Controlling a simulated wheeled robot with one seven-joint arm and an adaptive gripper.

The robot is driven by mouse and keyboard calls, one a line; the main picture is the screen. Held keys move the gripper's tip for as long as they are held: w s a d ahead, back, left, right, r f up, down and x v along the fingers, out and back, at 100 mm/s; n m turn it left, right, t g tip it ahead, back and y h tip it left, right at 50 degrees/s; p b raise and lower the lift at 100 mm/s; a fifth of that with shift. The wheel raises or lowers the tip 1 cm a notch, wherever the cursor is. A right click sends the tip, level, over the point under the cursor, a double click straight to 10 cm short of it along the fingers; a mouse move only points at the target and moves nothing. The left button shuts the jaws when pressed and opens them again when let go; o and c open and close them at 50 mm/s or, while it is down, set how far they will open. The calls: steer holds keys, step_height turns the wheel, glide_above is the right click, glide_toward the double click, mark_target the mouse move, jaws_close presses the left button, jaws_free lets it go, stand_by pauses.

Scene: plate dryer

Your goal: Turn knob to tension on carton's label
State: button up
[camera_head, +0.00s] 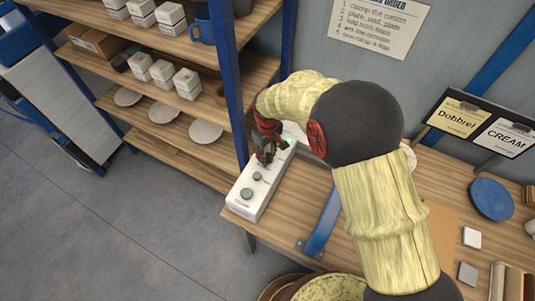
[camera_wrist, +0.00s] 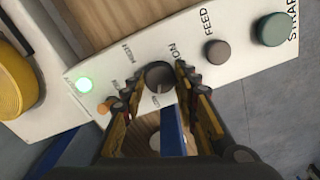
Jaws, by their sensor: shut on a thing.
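A white control panel (camera_head: 252,199) sits along the left edge of the wooden table; it also fills the top of the wrist view (camera_wrist: 255,50). A round grey knob (camera_wrist: 159,75) is on the panel, with a scale printed around it whose words are partly covered and hard to read. My gripper (camera_head: 265,156) reaches down to the panel. In the wrist view my gripper (camera_wrist: 160,70) is shut on the knob, one finger on each side. My gripper hides the knob in the head view. I cannot make out a carton's label.
A green light (camera_wrist: 84,84) and small orange part (camera_wrist: 103,108) lie left of the knob. The FEED button (camera_wrist: 217,50) and green STRAP button (camera_wrist: 272,29) lie right. A blue post (camera_head: 228,90) stands close behind the panel. A blue plate (camera_head: 492,199) is at right.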

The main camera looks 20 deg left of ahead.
steer(key=o, duration=1.2)
steer(key=shift+c, duration=0.2)
steer(key=shift+r, duration=0.1)
step_height(320, 180, up, 12)
